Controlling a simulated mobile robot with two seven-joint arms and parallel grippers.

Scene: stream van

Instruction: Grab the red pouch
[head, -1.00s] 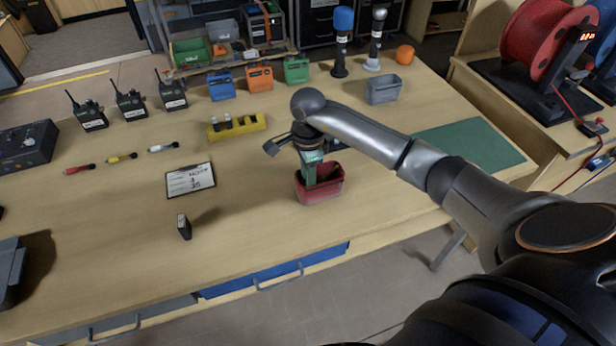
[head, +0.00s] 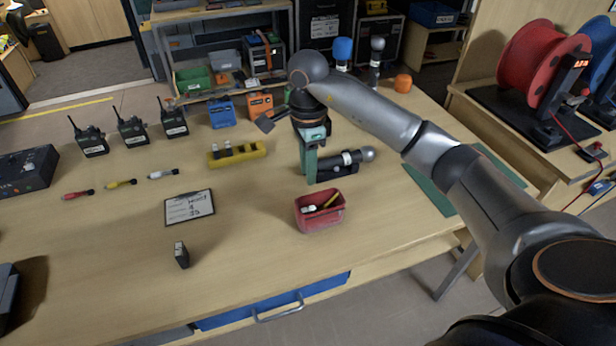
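No soft red pouch is clear to me; the nearest match is a small red open-topped container (head: 320,217) near the table's front. It holds a yellow stick-like item and a small white item. My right gripper (head: 314,168) is just above and behind this container, pointing down and clear of it. A dark microphone-like thing with a white band and grey ball end (head: 367,153) extends rightward from behind the fingers. I cannot tell whether the fingers hold it or are open. My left gripper is not in view.
A yellow holder (head: 237,154), a clipboard (head: 189,208) and a small black block (head: 181,255) are left of the gripper. Blue (head: 222,112) and orange (head: 260,105) pouch-like items stand at the back. Several radios (head: 131,131) stand far left. The front table is mostly clear.

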